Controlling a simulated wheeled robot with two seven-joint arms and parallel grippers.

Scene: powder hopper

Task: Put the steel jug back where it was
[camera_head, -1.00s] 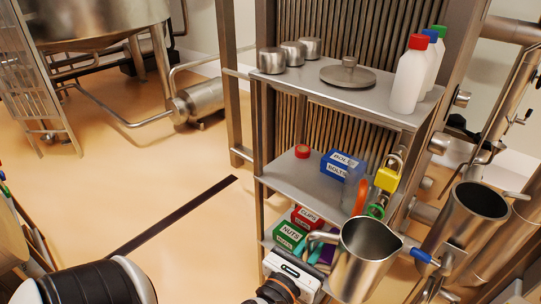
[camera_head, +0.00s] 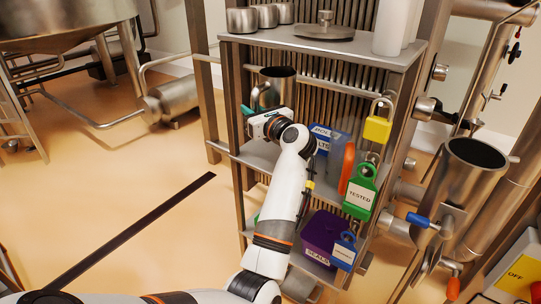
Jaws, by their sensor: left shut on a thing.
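The steel jug (camera_head: 277,86) is a shiny metal vessel with a dark open top. It is upright at the left part of the middle shelf (camera_head: 262,154), under the top shelf. My left gripper (camera_head: 258,110) is shut on the jug at its handle side, in front of it. The wrist and gripper hide the jug's lower part, so I cannot tell whether its base touches the shelf. My right gripper is not in view.
The top shelf (camera_head: 340,50) is close above the jug. Blue bins (camera_head: 325,138), an orange item (camera_head: 347,168) and hanging yellow (camera_head: 377,129) and green (camera_head: 360,190) padlocks are right of my arm. A purple bin (camera_head: 320,236) is below. A steel hopper (camera_head: 470,178) stands at right.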

